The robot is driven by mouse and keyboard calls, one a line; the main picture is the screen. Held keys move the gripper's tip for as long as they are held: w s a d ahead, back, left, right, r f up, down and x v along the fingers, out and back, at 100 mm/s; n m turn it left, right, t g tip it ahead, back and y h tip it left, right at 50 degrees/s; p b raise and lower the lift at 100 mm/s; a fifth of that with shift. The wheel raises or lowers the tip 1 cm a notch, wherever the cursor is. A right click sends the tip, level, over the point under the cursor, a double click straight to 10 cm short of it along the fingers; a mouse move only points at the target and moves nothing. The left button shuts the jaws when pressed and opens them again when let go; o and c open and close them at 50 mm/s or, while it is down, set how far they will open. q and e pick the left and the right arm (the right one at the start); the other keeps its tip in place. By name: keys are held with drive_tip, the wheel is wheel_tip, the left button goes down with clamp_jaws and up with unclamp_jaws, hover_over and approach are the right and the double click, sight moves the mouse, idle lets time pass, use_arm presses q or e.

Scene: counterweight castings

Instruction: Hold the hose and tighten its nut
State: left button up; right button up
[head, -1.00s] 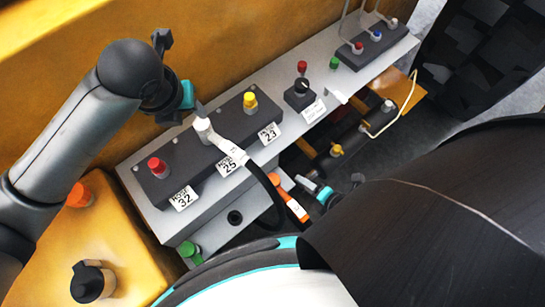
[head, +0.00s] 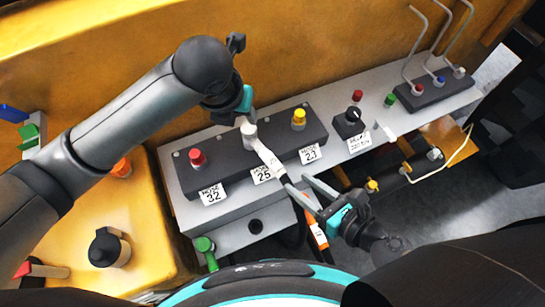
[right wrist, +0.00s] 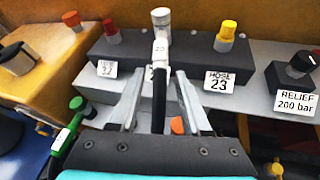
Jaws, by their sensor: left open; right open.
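The white hose fitting (head: 266,156) stands on the dark block at the HOSE 25 label, with a pale round cap (head: 249,132) at its top. In the right wrist view, the black hose (right wrist: 159,98) runs down from the white fitting (right wrist: 161,48). My left gripper (head: 249,119) is open at the pale cap, its fingers mostly hidden by its own body. I cannot tell whether it touches. My right gripper (head: 297,184) is open just below the fitting. In the right wrist view its fingers (right wrist: 160,82) lie on either side of the hose, apart from it.
A red cap (head: 197,158) over HOSE 32 and a yellow cap (head: 299,118) over HOSE 23 flank the fitting. The relief knob (head: 352,120) is to the right. Bent grey pipes (head: 437,55) rise at the far right.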

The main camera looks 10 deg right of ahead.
sight(263, 156)
drive_tip(key=x, duration=1.4)
drive_tip(key=shift+w+a+f, duration=0.1)
drive_tip(key=shift+w+f, duration=0.05)
drive_tip(key=shift+w, duration=0.1)
clamp_jaws()
idle(1.1)
